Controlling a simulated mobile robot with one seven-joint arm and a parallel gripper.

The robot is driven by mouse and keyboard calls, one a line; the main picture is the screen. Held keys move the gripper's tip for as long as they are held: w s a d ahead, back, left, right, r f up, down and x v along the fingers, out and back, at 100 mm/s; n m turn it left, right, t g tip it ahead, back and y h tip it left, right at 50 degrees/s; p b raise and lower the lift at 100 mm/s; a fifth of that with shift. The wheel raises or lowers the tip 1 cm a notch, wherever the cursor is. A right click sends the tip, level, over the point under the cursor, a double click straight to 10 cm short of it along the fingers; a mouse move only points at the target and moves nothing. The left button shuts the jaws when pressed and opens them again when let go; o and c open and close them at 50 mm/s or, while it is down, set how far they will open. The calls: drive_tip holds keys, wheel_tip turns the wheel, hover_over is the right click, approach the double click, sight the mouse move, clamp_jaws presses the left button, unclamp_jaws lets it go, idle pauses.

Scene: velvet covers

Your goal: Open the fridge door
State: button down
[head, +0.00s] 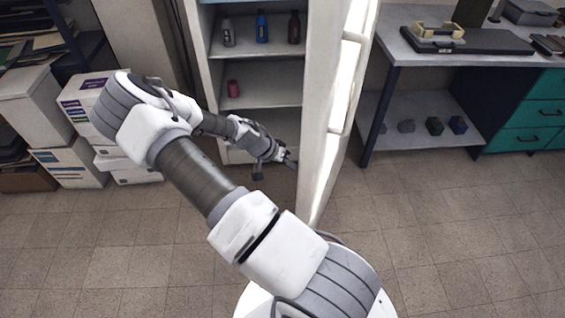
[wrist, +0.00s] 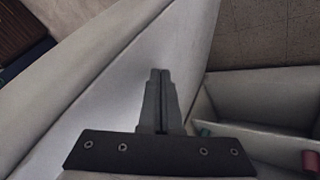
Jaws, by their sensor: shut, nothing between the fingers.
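The fridge (head: 258,90) stands at the back centre with its shelves in plain view. Its white door (head: 322,125) is swung wide out toward me, to the right of the opening. My gripper (head: 290,162) is low in front of the opening, on the inner side of the door and close to it. In the wrist view my gripper (wrist: 160,73) is shut and empty, its fingers over a white panel that looks like the door (wrist: 120,110). I cannot tell whether the fingertips touch it.
Several bottles (head: 262,27) stand on an upper shelf, and a red can (head: 233,88) on a lower one. White boxes (head: 95,105) are stacked at the left. A workbench (head: 455,50) stands to the right of the door. The tiled floor (head: 440,235) at the right front is clear.

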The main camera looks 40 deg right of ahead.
drive_tip(key=shift+s+d, duration=0.2)
drive_tip(key=shift+s, duration=0.15)
